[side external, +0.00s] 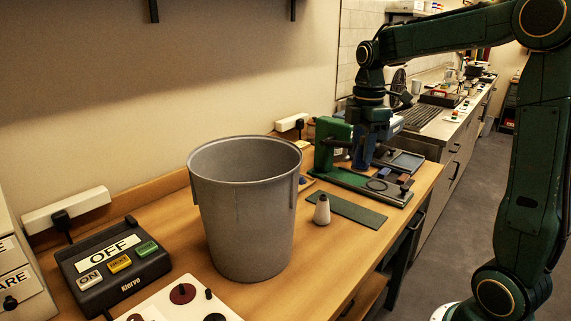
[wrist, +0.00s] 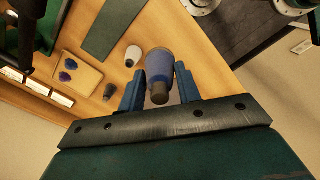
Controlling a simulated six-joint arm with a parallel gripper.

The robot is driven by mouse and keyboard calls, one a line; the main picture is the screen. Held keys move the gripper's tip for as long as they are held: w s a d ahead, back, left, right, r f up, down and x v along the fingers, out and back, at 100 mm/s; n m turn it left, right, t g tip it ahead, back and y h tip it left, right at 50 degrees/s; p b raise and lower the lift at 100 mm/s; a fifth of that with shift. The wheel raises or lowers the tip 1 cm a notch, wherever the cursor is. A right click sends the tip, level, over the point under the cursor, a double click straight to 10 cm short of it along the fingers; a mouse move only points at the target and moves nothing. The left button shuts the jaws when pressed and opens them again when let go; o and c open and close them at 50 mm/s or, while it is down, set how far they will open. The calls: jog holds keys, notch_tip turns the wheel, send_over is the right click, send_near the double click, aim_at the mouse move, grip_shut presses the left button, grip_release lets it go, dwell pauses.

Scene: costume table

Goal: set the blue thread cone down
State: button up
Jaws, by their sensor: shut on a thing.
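The blue thread cone (wrist: 159,66) is between the two blue fingers of my gripper (wrist: 158,88) in the wrist view, with its dark narrow end toward the camera. My gripper is shut on it. In the side view my gripper (side external: 366,142) hangs above the right part of the table, in front of the green machine. There the cone is hard to tell from the dark fingers. Whether its base touches anything is not clear.
A pale cone (side external: 322,210) stands on the wooden table beside a green mat (side external: 350,210). The wrist view also shows a dark grey cone (wrist: 110,91) and a board with blue pieces (wrist: 88,79). A tall grey bin (side external: 245,215) and control box (side external: 112,265) stand left.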

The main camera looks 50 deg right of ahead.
jog(key=d+r+m, duration=0.2)
jog(key=d+m, duration=1.2)
jog(key=m, duration=0.5)
jog(key=shift+w, duration=0.2)
jog(key=shift+w, duration=0.1)
jog(key=w+a+f+n, duration=0.3)
jog(key=w+a+n, duration=0.8)
jog(key=w+a, duration=0.8)
jog(key=shift+w+d+f, duration=0.3)
jog(key=shift+d+f, duration=0.1)
jog(key=shift+f, duration=2.9)
jog(key=shift+w+d+f, duration=0.3)
jog(key=shift+d+f, duration=0.05)
jog(key=shift+f, duration=2.95)
jog(key=shift+w+d+f, duration=0.3)
jog(key=shift+d+f, duration=0.1)
jog(key=shift+f, duration=2.9)
jog(key=shift+f, duration=0.1)
